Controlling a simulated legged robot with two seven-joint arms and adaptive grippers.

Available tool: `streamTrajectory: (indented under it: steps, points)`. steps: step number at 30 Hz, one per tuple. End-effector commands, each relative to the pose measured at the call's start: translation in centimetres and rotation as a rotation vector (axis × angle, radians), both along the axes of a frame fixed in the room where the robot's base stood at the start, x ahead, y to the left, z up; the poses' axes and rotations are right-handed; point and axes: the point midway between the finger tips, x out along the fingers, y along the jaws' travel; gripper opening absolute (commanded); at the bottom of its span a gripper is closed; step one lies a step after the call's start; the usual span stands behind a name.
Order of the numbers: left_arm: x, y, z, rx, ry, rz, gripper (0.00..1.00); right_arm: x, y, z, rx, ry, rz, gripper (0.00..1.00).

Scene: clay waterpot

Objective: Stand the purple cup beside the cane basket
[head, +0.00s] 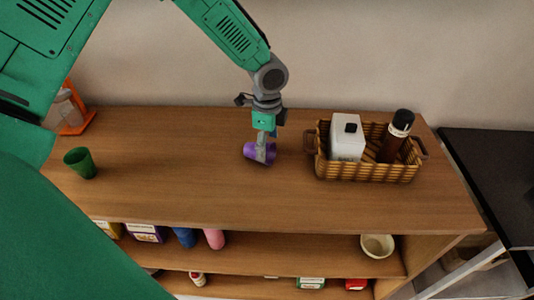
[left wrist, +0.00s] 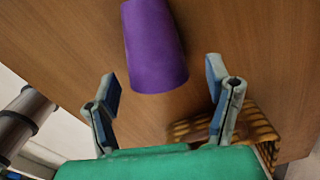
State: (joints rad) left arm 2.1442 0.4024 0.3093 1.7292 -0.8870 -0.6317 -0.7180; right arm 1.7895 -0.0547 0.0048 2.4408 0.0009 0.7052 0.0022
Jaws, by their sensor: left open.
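The purple cup (head: 250,153) lies tilted or on its side on the wooden top, left of the cane basket (head: 365,174) with a gap between them. In the left wrist view the purple cup (left wrist: 154,48) is at the top, in front of the fingers and a little beyond their tips. My left gripper (head: 265,152) points down at the cup and covers part of it. In the left wrist view my left gripper (left wrist: 163,86) is open, with nothing between its fingers. The cane basket (left wrist: 262,131) shows partly behind the right finger. My right gripper is not in view.
The basket holds a white bottle (head: 347,138) and a dark brown bottle (head: 396,136). A green cup (head: 80,163) stands at the left of the wooden top (head: 180,185). The top between the green and purple cups is clear. Shelves below hold several items.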

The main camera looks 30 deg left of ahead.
Motion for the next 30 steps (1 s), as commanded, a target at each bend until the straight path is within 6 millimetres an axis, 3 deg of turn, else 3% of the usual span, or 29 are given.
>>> streamTrajectory:
  steps: [6,12,18,30]
  points:
    - [0.3,0.1,5.5,0.000,-0.003,0.000,0.72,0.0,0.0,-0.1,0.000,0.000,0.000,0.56]
    - [0.3,0.2,8.8,-0.001,-0.001,0.001,0.72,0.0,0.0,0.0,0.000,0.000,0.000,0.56]
    - [0.3,0.2,10.0,-0.001,0.001,0.000,0.72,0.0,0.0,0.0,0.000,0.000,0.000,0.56]
    - [0.3,0.2,10.1,0.000,0.002,0.000,0.72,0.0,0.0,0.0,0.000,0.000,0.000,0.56]
